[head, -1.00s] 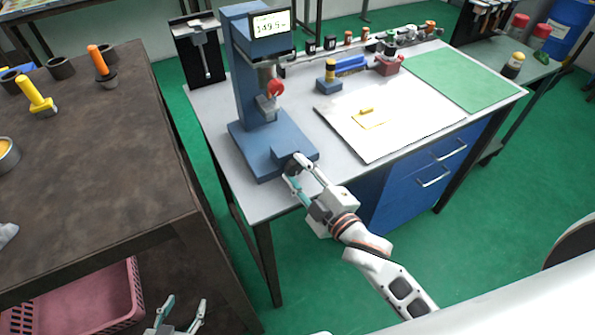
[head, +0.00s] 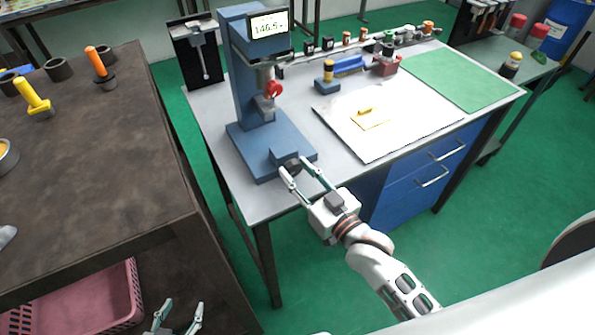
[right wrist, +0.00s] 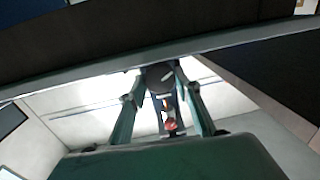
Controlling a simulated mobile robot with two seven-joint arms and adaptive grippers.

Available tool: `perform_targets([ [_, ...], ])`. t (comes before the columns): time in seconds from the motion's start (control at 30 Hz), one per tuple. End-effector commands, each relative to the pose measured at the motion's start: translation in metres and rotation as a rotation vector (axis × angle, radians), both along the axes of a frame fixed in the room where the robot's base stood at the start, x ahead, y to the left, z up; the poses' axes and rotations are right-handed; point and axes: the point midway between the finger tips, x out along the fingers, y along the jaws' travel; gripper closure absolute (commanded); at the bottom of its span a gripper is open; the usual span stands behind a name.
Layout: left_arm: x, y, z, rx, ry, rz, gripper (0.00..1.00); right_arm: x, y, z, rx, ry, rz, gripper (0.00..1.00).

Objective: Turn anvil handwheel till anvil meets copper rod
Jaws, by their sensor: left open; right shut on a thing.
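The blue test stand (head: 243,80) stands on the grey bench, with a display (head: 270,24) that seems to read about 146.5. A red part (head: 273,89) and a grey block sit on its column; I cannot clearly make out the copper rod. The dark anvil handwheel (head: 291,164) is at the front of the stand's base. My right gripper (head: 303,168) is shut on the handwheel, one finger on each side. The right wrist view shows the dark round wheel (right wrist: 159,78) between the fingers. My left gripper (head: 178,316) is open and empty, low at the bottom edge.
A white board (head: 400,125) with a small yellow piece and a green mat (head: 460,80) lie right of the stand. Blue drawers (head: 430,170) are below. A brown table (head: 90,190) is at left, with a pink crate (head: 90,298) beneath.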

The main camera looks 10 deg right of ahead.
Motion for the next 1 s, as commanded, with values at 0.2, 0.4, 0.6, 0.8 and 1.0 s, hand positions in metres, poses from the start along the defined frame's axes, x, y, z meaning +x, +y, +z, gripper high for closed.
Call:
perform_targets([
  [0.2, 0.001, -0.0018, 0.0007, -0.005, -0.001, 0.005, 0.51, 0.0002, -0.001, -0.001, 0.199, 0.053, 0.0, 0.89],
  [0.4, 0.0029, -0.0044, 0.002, -0.013, -0.004, 0.01, 0.51, 0.0003, -0.0013, -0.002, 0.382, 0.102, -0.001, 0.89],
  [0.6, 0.0035, -0.0045, 0.0023, -0.013, -0.005, 0.01, 0.51, 0.0003, -0.0013, -0.0023, 0.565, 0.15, -0.001, 0.89],
  [0.8, 0.0032, -0.0032, 0.0019, -0.009, -0.005, 0.007, 0.51, 0.0003, -0.0013, -0.0031, 0.725, 0.193, 0.0, 0.89],
  [1.0, 0.0026, -0.0008, 0.0014, -0.003, -0.005, 0.002, 0.51, 0.0002, -0.001, -0.0038, 0.849, 0.226, 0.0, 0.89],
])
